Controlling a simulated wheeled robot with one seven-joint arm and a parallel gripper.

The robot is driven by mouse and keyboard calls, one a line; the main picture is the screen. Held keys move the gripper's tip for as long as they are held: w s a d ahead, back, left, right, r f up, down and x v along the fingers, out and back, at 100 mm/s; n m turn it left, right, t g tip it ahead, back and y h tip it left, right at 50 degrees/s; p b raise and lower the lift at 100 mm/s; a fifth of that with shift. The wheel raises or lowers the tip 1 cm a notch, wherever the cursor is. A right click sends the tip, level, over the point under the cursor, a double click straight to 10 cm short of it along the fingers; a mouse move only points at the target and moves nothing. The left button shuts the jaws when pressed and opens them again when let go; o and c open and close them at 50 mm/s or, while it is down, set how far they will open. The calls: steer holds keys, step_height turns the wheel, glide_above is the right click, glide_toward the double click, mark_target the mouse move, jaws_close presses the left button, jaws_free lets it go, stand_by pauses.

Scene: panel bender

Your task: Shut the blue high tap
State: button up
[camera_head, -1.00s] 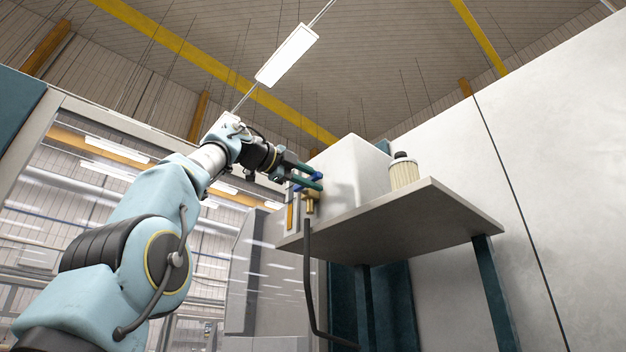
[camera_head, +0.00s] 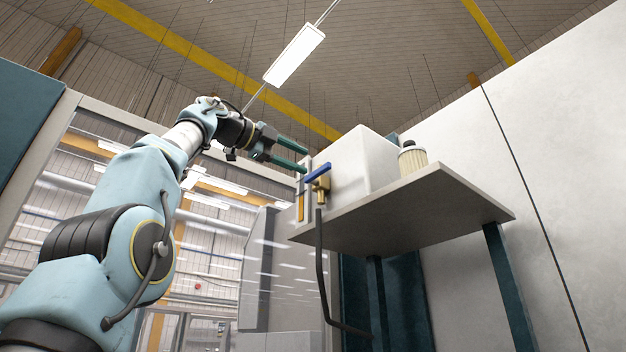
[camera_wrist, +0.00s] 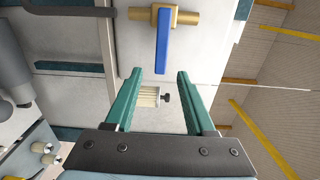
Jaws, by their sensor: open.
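The blue tap handle (camera_head: 317,172) sits on a brass valve body (camera_head: 322,189) on the front of a white tank (camera_head: 352,165). In the wrist view the blue handle (camera_wrist: 162,42) lies across the brass pipe (camera_wrist: 186,18), at a right angle to it. My gripper (camera_head: 306,161) is open and empty, with two green fingers. It is apart from the handle, above and to the left of it in the head view. In the wrist view the gripper fingertips (camera_wrist: 160,73) stand on either side of the line of the handle's free end.
The tank stands on a grey shelf (camera_head: 420,205) with dark green legs. A ribbed cream filter (camera_head: 412,163) stands beside the tank. A dark hose (camera_head: 320,260) hangs below the valve. A large pale wall (camera_head: 560,150) rises to the right. The space left of the tap is clear.

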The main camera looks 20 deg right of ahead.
steer(key=shift+v, duration=1.2)
